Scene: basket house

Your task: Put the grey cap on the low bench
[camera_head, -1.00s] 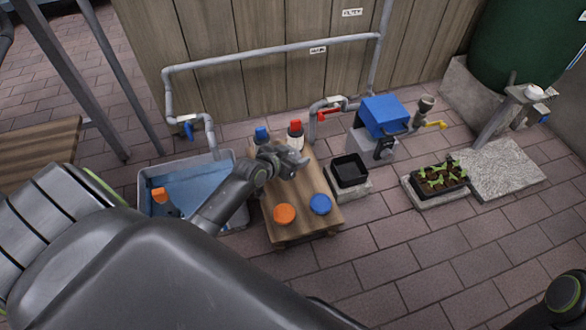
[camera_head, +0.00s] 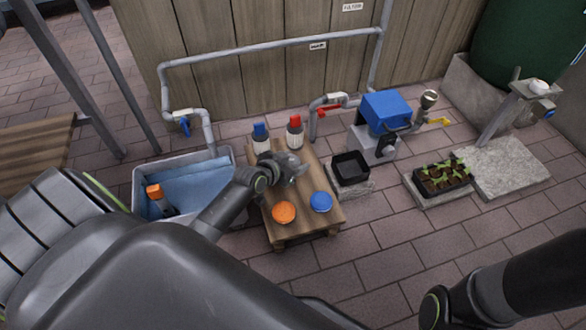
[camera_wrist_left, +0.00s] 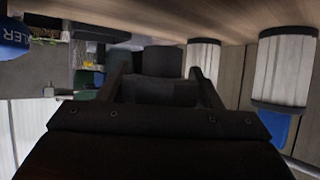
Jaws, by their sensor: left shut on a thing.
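My left gripper (camera_head: 286,168) is above the back half of the low wooden bench (camera_head: 301,228). It is shut on a dark grey rounded thing, which looks like the grey cap (camera_head: 297,164). In the left wrist view the dark thing (camera_wrist_left: 160,92) sits between the two fingers (camera_wrist_left: 160,98). The bench surface (camera_wrist_left: 150,15) shows close by, at the top of that view. I cannot tell whether the cap touches the bench. My right gripper is out of view; only part of my right arm shows at lower right.
An orange disc (camera_head: 284,212) and a blue disc (camera_head: 321,202) lie on the bench front. A blue-topped bottle (camera_head: 261,138) and a red-topped bottle (camera_head: 295,132) stand at its back. A water tub (camera_head: 224,160) holds an orange-topped thing (camera_head: 157,197). A black tray (camera_head: 351,166) is right.

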